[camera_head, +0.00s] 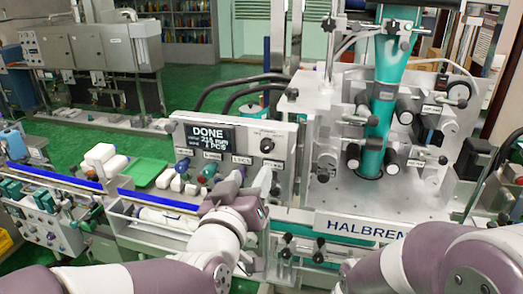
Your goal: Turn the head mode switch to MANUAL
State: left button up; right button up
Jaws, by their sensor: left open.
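The control panel (235,150) is a pale upright plate with a display (209,136) that reads DONE. A black rotary knob (267,145), which looks like the head mode switch, sits on its right part. The small lettering around the knob is too small to read, so I cannot tell its setting. My left gripper (257,174) is open, just below the knob and in front of the panel. It appears apart from the knob and empty. My right arm comes in at the lower right, and its gripper is not in view.
A row of coloured buttons (208,170) runs along the panel's lower edge. A conveyor with blue rails (157,201) and white blocks (104,161) lies left. The HALBREN machine (330,195), with a teal sleeve tube (377,130) and several rollers, stands right.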

aim_at(265, 151)
pick_arm(q)
jog(key=p+x, duration=0.3)
jog(key=x, duration=0.5)
jog(key=shift+d+r, duration=0.1)
jog(key=shift+d, duration=0.1)
jog(key=shift+w, duration=0.5)
jog(key=shift+s+d, duration=0.1)
jog(key=shift+c, duration=0.4)
grip_shut()
